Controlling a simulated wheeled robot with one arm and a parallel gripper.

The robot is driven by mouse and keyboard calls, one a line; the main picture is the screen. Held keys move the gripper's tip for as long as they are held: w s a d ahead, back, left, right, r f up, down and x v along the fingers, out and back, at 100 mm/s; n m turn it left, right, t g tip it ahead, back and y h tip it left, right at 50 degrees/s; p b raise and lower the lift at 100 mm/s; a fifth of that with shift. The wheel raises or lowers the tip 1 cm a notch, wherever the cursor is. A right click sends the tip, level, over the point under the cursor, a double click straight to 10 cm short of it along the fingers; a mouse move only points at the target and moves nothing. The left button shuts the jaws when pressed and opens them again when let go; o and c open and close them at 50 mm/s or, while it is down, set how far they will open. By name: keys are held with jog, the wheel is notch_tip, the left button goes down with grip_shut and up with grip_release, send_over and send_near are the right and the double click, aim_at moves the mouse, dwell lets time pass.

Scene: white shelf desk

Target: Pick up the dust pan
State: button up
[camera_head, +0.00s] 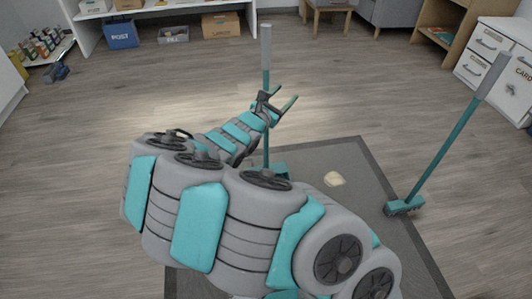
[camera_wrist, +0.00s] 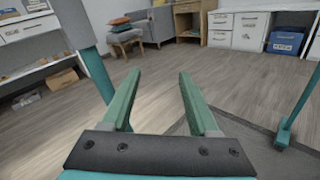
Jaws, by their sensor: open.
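An upright tool with a teal pole and a grey grip (camera_head: 266,50), apparently the dust pan, stands just behind my gripper in the head view. Part of its teal base (camera_head: 281,170) shows on the mat; my arm hides the rest. In the wrist view its pole (camera_wrist: 95,75) stands left of my left finger, outside the jaws. My gripper (camera_head: 280,97) is open and empty, close beside the pole; its spread teal fingers also show in the wrist view (camera_wrist: 159,73). I cannot tell whether it touches the pole.
A second long-handled tool (camera_head: 440,145), broom-like, leans at the right with its head at the mat edge. A pale lump (camera_head: 334,179) lies on the dark mat (camera_head: 350,153). Shelves, bins and white drawers (camera_head: 490,55) line the room's edges. The floor beyond my gripper is clear.

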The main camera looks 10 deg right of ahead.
jog(key=w+a+f+n+t+y, duration=0.2)
jog(key=w+a+f+n+y, duration=0.1)
jog(key=a+f+n, duration=0.25)
jog(key=a+r+x, duration=0.1)
jog(key=x, duration=0.7)
jog(key=shift+w+r+t, duration=0.3)
grip_shut()
dwell(1.0)
